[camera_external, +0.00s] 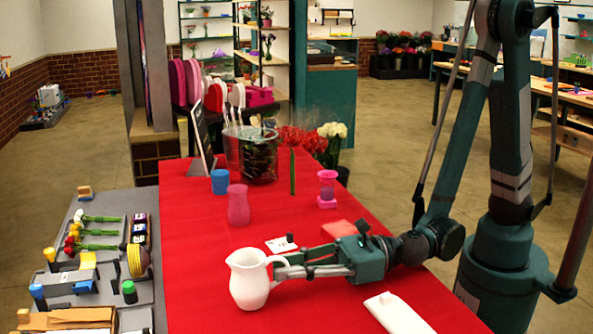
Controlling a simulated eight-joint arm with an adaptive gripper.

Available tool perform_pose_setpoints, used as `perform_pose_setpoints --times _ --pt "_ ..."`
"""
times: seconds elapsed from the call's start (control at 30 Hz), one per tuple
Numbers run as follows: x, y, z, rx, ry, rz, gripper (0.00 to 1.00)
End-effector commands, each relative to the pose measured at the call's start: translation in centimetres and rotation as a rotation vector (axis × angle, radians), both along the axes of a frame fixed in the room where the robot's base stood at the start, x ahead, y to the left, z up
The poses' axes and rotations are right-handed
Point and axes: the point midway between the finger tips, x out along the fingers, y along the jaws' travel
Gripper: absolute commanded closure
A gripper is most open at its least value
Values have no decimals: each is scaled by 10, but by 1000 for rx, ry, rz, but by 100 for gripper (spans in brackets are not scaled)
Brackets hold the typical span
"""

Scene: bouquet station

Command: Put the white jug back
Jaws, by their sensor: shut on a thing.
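The white jug (250,281) stands upright at the near left part of the red-covered table (195,240). Its spout points left and its handle is on the right. My gripper (283,268) reaches in from the right and is shut on the jug at its handle side. The fingers partly cover the handle. I cannot tell whether the jug's base touches the cloth or is just above it.
A pink vase (238,206), a blue cup (220,182) and a glass container (257,155) stand behind the jug. A white block (398,314) lies at the near right. A grey bench (110,265) with flowers and tools adjoins on the left.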

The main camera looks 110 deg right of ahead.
Motion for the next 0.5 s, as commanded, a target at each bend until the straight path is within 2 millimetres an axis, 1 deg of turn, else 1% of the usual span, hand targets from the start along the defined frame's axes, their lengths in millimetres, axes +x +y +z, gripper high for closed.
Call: perform_pose_setpoints --times 0.1,0.13,0.23,0.5 --pt "0 0 -3 0 0 0 100" --pt "0 0 -3 0 0 0 91" --pt "0 0 -3 0 0 0 78" --pt "0 0 -2 0 0 0 77"
